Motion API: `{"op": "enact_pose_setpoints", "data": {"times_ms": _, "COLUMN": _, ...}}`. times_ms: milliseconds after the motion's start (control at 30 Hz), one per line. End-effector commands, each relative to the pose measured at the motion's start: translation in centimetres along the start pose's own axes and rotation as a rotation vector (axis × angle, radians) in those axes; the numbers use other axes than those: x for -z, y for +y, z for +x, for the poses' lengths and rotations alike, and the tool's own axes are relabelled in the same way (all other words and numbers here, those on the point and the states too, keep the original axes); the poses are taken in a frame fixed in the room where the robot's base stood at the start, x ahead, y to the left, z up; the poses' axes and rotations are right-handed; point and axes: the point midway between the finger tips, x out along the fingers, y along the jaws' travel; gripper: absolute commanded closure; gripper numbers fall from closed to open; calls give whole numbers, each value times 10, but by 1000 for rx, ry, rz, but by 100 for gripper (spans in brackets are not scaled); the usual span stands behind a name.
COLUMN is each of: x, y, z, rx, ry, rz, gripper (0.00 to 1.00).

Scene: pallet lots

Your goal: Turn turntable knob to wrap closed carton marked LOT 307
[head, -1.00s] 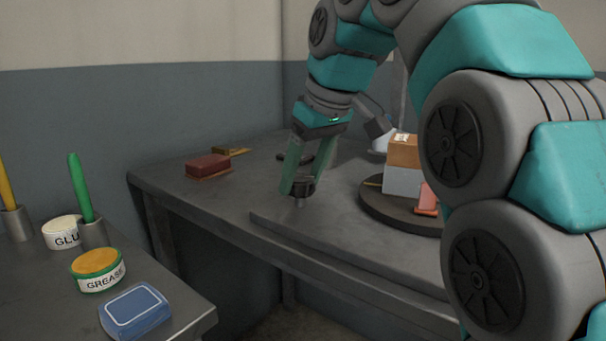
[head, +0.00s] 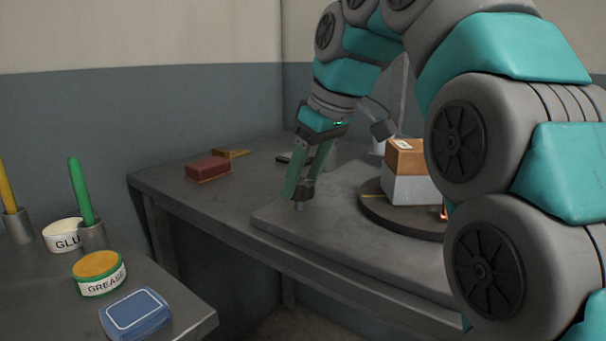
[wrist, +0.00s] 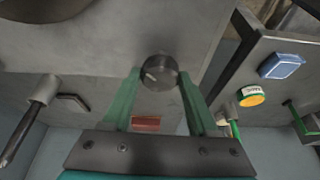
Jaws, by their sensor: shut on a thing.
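My gripper (head: 303,188) is shut on the dark round turntable knob (wrist: 158,74), one finger on each side of it. In the head view the knob (head: 303,190) stands on a short post at the front left of the grey base plate (head: 340,235). The round dark turntable (head: 375,212) is to the right of the knob. A carton (head: 408,188), white below and brown on top with a small label, stands on the turntable. The label is too small to read. My arm hides the right part of the turntable.
A red block (head: 208,168) lies at the back left of the bench. On the nearer left table are a glue tub (head: 62,236), a grease tin (head: 98,275), a blue box (head: 136,312) and a green stick (head: 81,190) in a holder. Bare bench lies left of the knob.

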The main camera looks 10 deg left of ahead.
Motion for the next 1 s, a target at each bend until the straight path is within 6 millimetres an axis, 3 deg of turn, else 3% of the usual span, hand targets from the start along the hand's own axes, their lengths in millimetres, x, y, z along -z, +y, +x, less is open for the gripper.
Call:
{"op": "enact_pose_setpoints", "data": {"times_ms": 500, "x": 2, "y": 2, "z": -2, "rx": 127, "ry": -1, "rz": -303, "gripper": 96}}
{"op": "enact_pose_setpoints", "data": {"times_ms": 1000, "x": 1, "y": 3, "z": 0, "rx": 155, "ry": 1, "rz": -376, "gripper": 96}}
